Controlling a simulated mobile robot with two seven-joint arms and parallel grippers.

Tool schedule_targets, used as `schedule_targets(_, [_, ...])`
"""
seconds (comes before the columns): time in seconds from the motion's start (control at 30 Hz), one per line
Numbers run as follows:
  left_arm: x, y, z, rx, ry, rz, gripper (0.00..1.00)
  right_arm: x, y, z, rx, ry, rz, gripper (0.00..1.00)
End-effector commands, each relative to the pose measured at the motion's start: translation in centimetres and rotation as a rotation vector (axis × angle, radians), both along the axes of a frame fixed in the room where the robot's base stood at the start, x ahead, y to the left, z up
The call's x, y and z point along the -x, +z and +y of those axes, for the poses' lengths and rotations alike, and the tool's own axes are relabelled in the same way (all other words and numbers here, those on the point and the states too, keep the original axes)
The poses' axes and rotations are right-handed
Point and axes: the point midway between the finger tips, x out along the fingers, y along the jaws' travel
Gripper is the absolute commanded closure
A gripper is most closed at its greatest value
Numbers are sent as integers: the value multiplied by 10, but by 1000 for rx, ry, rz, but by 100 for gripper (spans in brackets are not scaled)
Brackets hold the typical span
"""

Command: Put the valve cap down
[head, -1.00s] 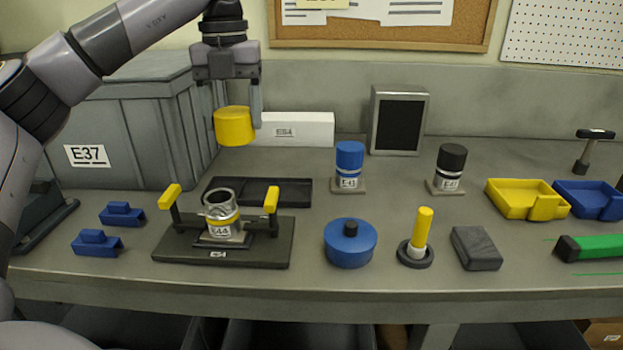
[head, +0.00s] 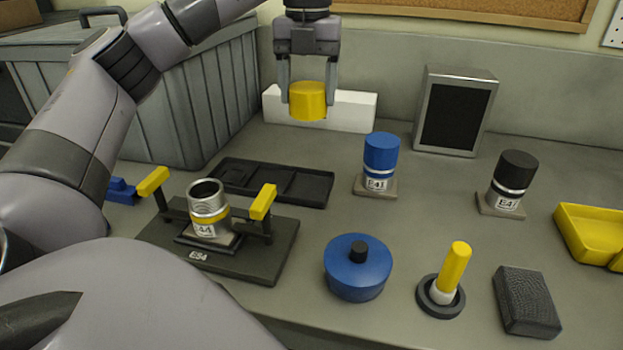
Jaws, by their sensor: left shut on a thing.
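The yellow valve cap (head: 307,102) is held in my left gripper (head: 307,98), which is shut on it from above. Cap and gripper are in the air in front of the white box at the back. The open metal valve body (head: 208,204), with a yellow band and a label reading 44, stands uncapped in the dark fixture plate (head: 262,263) between two yellow-handled clamps. A black tray with compartments (head: 317,188) lies on the bench behind the fixture, nearer to me than the white box. My right gripper is not in view.
A blue-capped valve (head: 380,163) and a black-capped valve (head: 509,181) stand to the right. Nearer are a blue round pot (head: 357,268), a yellow stick in a holder (head: 453,272) and a dark block (head: 526,301). A grey crate (head: 185,105) and a framed black panel (head: 455,112) stand behind.

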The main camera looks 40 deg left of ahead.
Motion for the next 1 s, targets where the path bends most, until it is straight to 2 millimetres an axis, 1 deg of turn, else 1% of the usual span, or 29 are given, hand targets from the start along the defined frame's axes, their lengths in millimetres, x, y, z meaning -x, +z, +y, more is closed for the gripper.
schedule_targets(0.03, [0, -23, 0, 1, 0, 4, 61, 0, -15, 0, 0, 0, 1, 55])
schedule_targets(0.17, [1, -56, 0, 0, 0, 4, 61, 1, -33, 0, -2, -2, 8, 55])
schedule_targets(0.23, [1, -73, 0, 0, -1, 5, 61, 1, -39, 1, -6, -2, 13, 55])
schedule_targets(0.27, [1, -80, 1, -1, 1, 4, 61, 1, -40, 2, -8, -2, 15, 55])
schedule_targets(0.3, [1, -85, 1, -2, 2, 3, 61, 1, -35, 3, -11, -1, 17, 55])
schedule_targets(0.4, [1, -101, 1, -2, 2, 3, 61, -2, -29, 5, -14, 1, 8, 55])
schedule_targets(0.63, [0, -121, 1, -1, 2, 1, 61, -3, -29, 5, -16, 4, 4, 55])
schedule_targets(0.83, [1, -151, 1, 0, 2, 1, 61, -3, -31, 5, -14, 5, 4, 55])
schedule_targets(0.9, [1, -156, 0, 0, 1, 0, 61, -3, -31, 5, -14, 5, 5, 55])
schedule_targets(1.0, [0, -157, 0, -1, 1, -1, 61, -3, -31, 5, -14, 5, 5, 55])
